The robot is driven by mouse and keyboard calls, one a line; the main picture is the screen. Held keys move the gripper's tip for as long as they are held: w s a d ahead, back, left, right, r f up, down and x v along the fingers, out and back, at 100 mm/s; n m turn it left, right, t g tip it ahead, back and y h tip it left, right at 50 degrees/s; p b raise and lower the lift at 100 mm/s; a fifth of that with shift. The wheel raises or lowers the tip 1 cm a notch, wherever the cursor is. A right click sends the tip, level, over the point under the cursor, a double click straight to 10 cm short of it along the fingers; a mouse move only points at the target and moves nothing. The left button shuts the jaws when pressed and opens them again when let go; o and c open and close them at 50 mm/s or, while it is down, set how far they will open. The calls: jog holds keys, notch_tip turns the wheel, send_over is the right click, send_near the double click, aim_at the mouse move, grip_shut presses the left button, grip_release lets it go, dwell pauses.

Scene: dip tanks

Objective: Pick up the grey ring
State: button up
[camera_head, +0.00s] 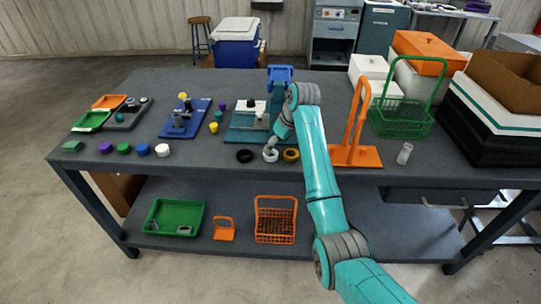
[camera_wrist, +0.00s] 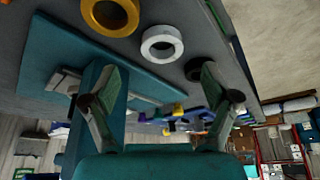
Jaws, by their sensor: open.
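The grey ring (camera_head: 270,158) lies at the front edge of the table, between a black ring (camera_head: 245,156) and a yellow ring (camera_head: 291,155). In the wrist view the grey ring (camera_wrist: 162,31) appears pale, in the upper middle, apart from the fingers. The yellow ring (camera_wrist: 108,31) is up to its left and the black ring (camera_wrist: 193,70) is down to its right. My gripper (camera_wrist: 160,85) is open and empty, its two fingers spread. In the head view my gripper (camera_head: 274,143) is close to the grey ring and partly covers it.
A teal-based fixture (camera_head: 246,137) stands behind the rings. Left of the black ring, the front tabletop is clear up to a white piece (camera_head: 162,150).

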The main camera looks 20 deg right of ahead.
jog(key=shift+x, duration=2.6)
jog(key=shift+a, duration=0.15)
jog(key=c, duration=1.4)
